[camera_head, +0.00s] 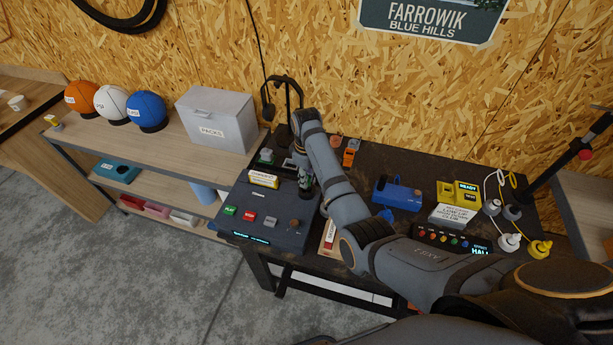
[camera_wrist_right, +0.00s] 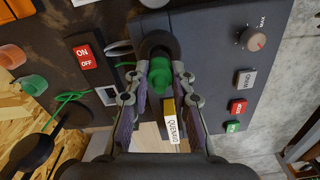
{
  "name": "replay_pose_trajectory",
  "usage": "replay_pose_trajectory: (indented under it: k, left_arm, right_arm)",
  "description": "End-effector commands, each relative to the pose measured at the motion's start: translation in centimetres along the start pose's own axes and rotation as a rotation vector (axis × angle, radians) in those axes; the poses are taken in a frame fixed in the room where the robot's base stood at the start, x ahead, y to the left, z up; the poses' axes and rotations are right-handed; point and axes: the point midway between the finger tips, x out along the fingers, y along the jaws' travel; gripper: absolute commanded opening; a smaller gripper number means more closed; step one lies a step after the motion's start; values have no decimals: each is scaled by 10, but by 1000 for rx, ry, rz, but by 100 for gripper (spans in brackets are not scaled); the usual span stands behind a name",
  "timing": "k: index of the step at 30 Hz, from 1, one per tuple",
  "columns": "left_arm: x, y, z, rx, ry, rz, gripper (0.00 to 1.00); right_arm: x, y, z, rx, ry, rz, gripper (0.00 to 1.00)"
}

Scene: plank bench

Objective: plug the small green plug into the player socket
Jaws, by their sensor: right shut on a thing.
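My right gripper (camera_head: 305,188) is over the right part of the dark player console (camera_head: 253,226). In the right wrist view its two fingers (camera_wrist_right: 163,98) close on the small green plug (camera_wrist_right: 160,76) from both sides. The plug's far end meets a black round part (camera_wrist_right: 158,45) on the player, seemingly the socket. I cannot tell whether the plug is seated in it or just in front of it. The plug is mostly hidden by the gripper in the head view. My left gripper is not in view.
A yellow labelled block (camera_head: 263,178) lies on the player, close to the right finger in the wrist view. A red ON/OFF switch (camera_wrist_right: 85,55) and a green cord (camera_wrist_right: 68,98) are behind. A blue device (camera_head: 397,194) and yellow device (camera_head: 459,193) stand to the right.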

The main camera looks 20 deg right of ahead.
Motion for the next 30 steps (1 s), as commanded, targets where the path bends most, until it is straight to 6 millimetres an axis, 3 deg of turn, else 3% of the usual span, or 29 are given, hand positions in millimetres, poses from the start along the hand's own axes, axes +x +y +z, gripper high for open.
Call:
replay_pose_trajectory:
  k: [30]
  left_arm:
    - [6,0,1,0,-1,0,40]
  right_arm:
    - [27,0,1,0,-1,-1,0]
